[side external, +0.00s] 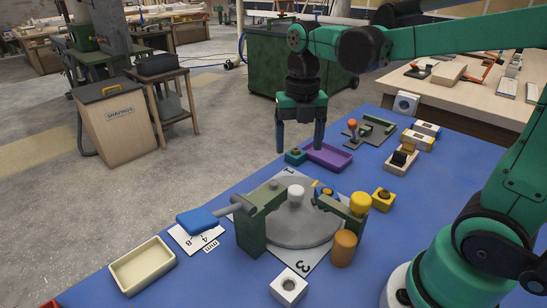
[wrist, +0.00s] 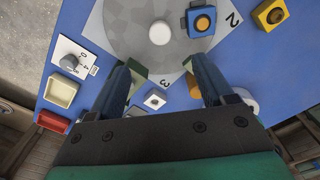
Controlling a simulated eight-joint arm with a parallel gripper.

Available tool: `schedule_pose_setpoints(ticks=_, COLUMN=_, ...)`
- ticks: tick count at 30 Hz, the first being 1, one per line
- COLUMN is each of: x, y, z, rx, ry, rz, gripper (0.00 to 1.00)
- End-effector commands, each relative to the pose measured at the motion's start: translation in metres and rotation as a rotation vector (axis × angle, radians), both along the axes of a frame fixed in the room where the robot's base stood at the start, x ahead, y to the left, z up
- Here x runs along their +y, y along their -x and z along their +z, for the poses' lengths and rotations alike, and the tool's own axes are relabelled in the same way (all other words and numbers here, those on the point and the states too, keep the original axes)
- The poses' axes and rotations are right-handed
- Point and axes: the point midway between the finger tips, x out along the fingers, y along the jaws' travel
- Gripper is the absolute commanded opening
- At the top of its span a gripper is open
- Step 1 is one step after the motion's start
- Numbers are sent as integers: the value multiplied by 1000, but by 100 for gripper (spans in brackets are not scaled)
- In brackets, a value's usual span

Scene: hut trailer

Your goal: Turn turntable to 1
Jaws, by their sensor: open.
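The turntable is a grey disc (side external: 300,232) with a white centre knob (side external: 296,195), on a white card (side external: 308,262) with a 1 at its far edge and a 3 at its near edge. The wrist view shows the disc (wrist: 125,30), the knob (wrist: 159,33), a 3 and a 2. A blue block with an orange top (wrist: 201,21) sits at the disc's edge. A small yellow mark shows near it in the side view; I cannot tell which number it points to. My gripper (side external: 300,150) is open and empty, above and behind the disc, not touching it.
An orange cylinder (side external: 343,248) and white block (side external: 288,287) stand in front. A purple tray (side external: 330,156) lies behind, a cream tray (side external: 142,266) left.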

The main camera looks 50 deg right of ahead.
Motion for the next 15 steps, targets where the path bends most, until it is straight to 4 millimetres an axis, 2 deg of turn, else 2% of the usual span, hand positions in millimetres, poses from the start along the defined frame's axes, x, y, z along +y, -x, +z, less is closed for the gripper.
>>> schedule_pose_setpoints(ticks=6, x=0, y=0, z=0, rx=0, ry=1, rz=-599, gripper=74)
schedule_pose_setpoints(ticks=10, x=1, y=0, z=0, rx=0, ry=1, rz=-931, gripper=74)
schedule_pose_setpoints(ticks=12, x=0, y=-1, z=-20, rx=0, ry=1, rz=-934, gripper=74)
schedule_pose_setpoints(ticks=15, x=1, y=-1, z=-39, rx=0, ry=1, rz=-932, gripper=74)
